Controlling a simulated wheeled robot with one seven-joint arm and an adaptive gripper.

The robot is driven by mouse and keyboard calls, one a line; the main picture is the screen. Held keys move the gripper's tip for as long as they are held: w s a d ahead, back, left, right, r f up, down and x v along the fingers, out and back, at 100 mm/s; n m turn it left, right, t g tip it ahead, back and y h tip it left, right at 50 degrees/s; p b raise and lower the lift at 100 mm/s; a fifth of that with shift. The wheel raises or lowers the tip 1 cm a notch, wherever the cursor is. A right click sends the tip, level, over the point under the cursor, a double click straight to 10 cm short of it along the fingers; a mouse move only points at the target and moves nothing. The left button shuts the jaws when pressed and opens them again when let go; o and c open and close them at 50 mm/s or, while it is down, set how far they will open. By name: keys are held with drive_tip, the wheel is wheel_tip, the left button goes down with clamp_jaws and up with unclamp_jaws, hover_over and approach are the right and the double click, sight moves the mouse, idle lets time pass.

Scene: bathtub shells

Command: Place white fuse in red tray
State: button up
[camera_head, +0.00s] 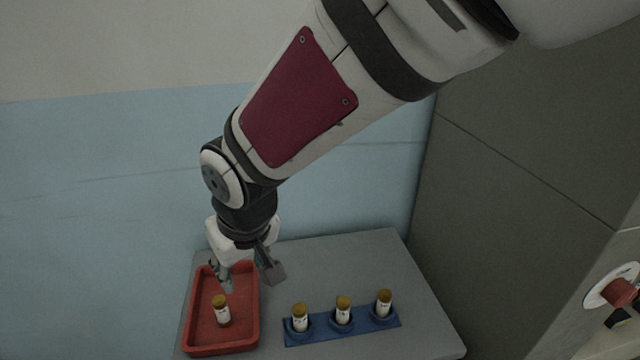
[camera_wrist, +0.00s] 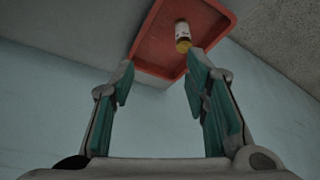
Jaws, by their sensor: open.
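A white fuse (camera_head: 222,311) with a brown-gold cap stands inside the red tray (camera_head: 254,335) on the left of the grey table. My gripper (camera_head: 252,284) is open and empty above the back part of the tray. In the wrist view, the fuse (camera_wrist: 182,34) is in the red tray (camera_wrist: 153,59), beyond the open fingers (camera_wrist: 160,85), with clear space between them and the fuse. Three similar white fuses (camera_head: 343,310) stand in the blue holder (camera_head: 322,332) to the right of the tray.
The grey table (camera_head: 340,258) is bare behind the blue holder. A blue wall (camera_head: 100,200) stands behind it and a dark grey panel (camera_head: 520,180) to the right. A red knob (camera_head: 618,292) is mounted at the far right.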

drive_tip(key=s+d+r+m+h, duration=0.15)
drive_tip(key=d+r, duration=0.25)
drive_tip(key=d, duration=0.7)
drive_tip(key=s+d+r+m+h, duration=0.1)
drive_tip(key=d+r+m, duration=0.25)
drive_tip(key=d, duration=0.65)
drive_tip(key=s+d+m, duration=0.3)
drive_tip(key=s+d, duration=0.9)
drive_tip(key=s, duration=0.3)
drive_tip(key=shift+d+r+g, duration=0.2)
drive_tip(key=shift+d+g, duration=0.1)
drive_tip(key=shift+d, duration=0.05)
